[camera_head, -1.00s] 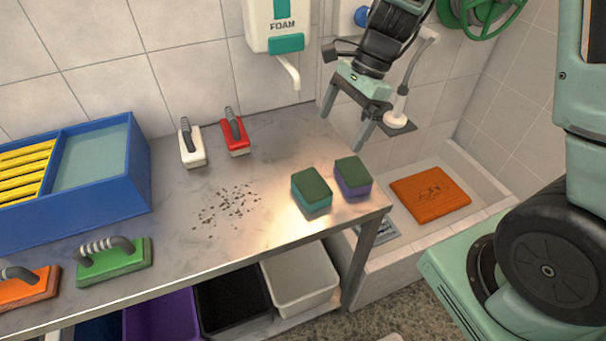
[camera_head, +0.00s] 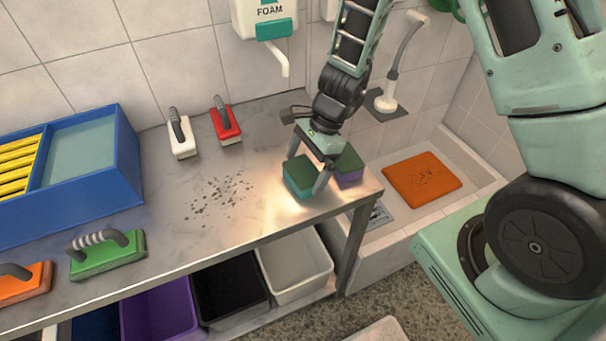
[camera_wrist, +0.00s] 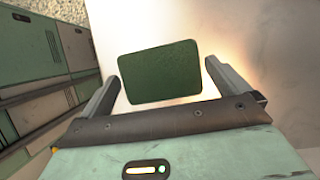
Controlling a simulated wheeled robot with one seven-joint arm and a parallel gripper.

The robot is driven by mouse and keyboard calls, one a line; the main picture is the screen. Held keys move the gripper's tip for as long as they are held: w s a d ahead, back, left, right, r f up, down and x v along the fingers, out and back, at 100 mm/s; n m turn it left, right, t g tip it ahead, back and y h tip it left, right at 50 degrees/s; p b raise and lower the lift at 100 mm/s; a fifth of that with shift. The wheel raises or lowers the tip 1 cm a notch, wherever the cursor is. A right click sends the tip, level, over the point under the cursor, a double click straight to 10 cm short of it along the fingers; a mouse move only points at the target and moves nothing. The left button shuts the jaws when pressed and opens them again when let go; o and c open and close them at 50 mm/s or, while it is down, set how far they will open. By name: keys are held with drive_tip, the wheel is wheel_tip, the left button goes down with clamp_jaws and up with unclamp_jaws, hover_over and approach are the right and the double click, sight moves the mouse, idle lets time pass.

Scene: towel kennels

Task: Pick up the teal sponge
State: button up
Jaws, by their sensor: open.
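The teal sponge (camera_head: 299,185) has a dark green top and sits near the right end of the metal table. My gripper (camera_head: 306,173) is over it, pointing down, with its fingers apart. In the wrist view the sponge's green top (camera_wrist: 160,72) lies between and slightly beyond the two open fingers (camera_wrist: 163,85). One finger shows in front of the sponge in the head view. Whether the fingers touch the sponge cannot be told. A purple sponge (camera_head: 350,175), also green-topped, stands just right of it, partly hidden by my gripper.
White (camera_head: 181,140) and red (camera_head: 226,126) handled scrubbers stand at the back of the table (camera_head: 245,240). A green scrubber (camera_head: 108,256) and blue bin (camera_head: 120,185) are at left. Dark specks lie mid-table. A basin with an orange mat (camera_head: 421,180) is at right.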

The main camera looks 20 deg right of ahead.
sight(303, 170)
drive_tip(key=shift+x, duration=0.95)
drive_tip(key=c, duration=0.8)
wheel_tip(303, 170, up, 10)
drive_tip(key=shift+p, duration=0.5)
